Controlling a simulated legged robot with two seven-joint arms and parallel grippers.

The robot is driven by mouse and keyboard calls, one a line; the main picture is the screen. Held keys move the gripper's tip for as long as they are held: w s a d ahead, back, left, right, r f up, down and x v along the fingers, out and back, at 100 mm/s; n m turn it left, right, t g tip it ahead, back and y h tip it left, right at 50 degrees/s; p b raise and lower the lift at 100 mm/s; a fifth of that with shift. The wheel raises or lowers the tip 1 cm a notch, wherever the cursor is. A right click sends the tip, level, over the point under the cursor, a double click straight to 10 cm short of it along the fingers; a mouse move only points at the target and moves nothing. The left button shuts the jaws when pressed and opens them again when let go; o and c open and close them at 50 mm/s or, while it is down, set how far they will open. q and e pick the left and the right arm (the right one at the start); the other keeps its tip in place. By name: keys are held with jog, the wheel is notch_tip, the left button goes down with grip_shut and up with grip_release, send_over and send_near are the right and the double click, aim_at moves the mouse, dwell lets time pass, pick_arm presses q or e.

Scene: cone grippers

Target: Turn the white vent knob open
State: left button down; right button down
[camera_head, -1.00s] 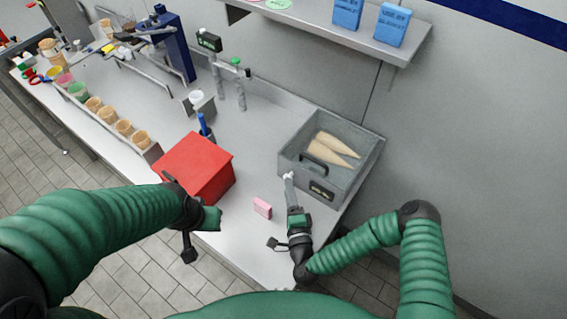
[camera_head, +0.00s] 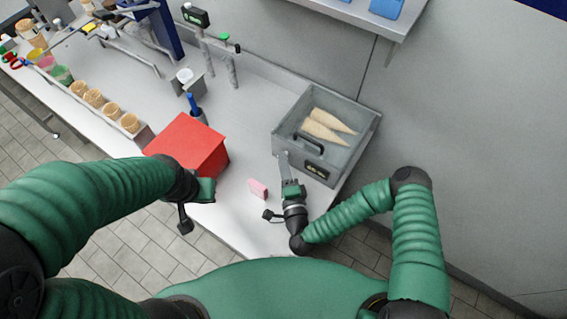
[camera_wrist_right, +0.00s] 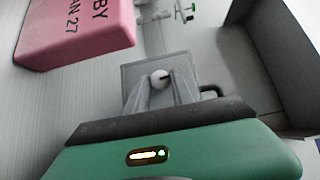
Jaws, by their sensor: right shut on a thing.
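In the head view, my right gripper (camera_head: 283,156) reaches the front left corner of the grey bin (camera_head: 345,168); the knob is too small or hidden to make out there. My left gripper (camera_head: 205,190) hangs by the red box, its fingers not clearly visible.
The red box (camera_head: 188,143) stands left of the bin. A pink block (camera_head: 258,188) lies on the counter between them and shows large in the right wrist view (camera_wrist_right: 75,28). Two cones (camera_head: 328,125) lie in the bin. Several wafer cups (camera_head: 95,97) stand at left.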

jog(key=shift+r+n+g+p, duration=0.15)
jog(key=shift+n+g+p, duration=0.15)
jog(key=shift+p, duration=0.45)
jog(key=n+g+h+p, duration=0.1)
jog(key=p, duration=0.3)
jog(key=r+n+g+h+p, duration=0.1)
jog(key=n+g+p, duration=0.1)
jog(key=p, duration=0.2)
jog(key=n+g+h+p, duration=0.1)
jog(key=g+p, duration=0.1)
jog(key=p, duration=0.3)
jog(key=shift+w+a+r+n, duration=0.25)
jog(key=shift+r+n, duration=0.05)
jog(key=shift+n, duration=0.1)
jog(key=shift+w+a+n+g+h+p, duration=0.1)
jog(key=shift+n+g+h+p, duration=0.3)
jog(key=shift+g+h+p, duration=0.25)
jog(key=shift+w+a+n+g+h, duration=0.1)
jog(key=shift+n+g+h, duration=0.35)
jog(key=shift+h, duration=0.1)
jog(key=shift+w+a+n+g+h, duration=0.15)
jog(key=shift+n+g+h, duration=0.35)
jog(key=shift+h, duration=0.3)
jog(key=shift+n+g+h, duration=0.45)
jog(key=shift+g+h, duration=0.15)
jog(key=shift+h, duration=0.1)
